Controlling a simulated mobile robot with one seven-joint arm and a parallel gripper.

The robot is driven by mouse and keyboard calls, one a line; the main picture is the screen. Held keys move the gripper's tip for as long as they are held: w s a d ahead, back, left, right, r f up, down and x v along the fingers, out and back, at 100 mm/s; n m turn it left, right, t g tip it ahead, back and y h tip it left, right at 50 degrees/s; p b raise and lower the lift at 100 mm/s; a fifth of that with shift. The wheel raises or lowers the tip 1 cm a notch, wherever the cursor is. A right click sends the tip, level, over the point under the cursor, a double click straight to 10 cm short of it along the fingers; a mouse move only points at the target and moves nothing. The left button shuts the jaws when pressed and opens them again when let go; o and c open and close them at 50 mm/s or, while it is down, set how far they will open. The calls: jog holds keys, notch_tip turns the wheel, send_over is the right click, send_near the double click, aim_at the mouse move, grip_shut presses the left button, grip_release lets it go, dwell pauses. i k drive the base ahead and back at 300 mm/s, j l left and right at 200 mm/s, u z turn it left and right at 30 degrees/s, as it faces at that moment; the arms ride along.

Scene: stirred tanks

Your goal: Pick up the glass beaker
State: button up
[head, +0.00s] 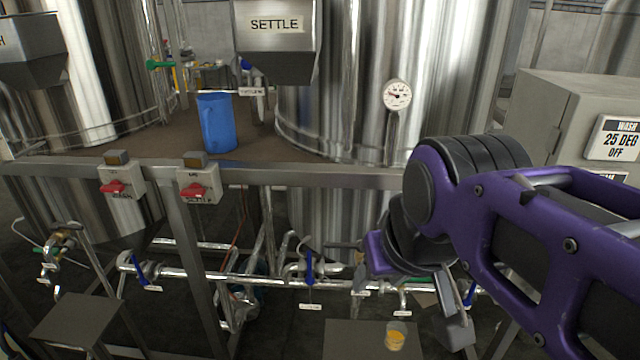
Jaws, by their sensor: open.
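The glass beaker (395,336) is small and clear, with yellow-orange contents. It stands upright on a dark flat plate (345,342) at the bottom of the head view. My gripper (455,316) hangs from my purple and black arm, just right of the beaker and a little higher in the picture. It is open, with nothing seen between its fingers. The gripper is partly hidden behind my own wrist. A gap shows between it and the beaker.
Pipes with blue-handled valves (309,268) run behind the beaker. A metal frame rail (320,176) with red switches (197,190) crosses above. A blue jug (216,122) stands on the brown deck by the tanks. Another dark plate (75,320) is at lower left.

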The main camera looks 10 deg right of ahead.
aim_at(396, 333)
jog(key=i+j+z, duration=0.15)
jog(key=z, duration=0.7)
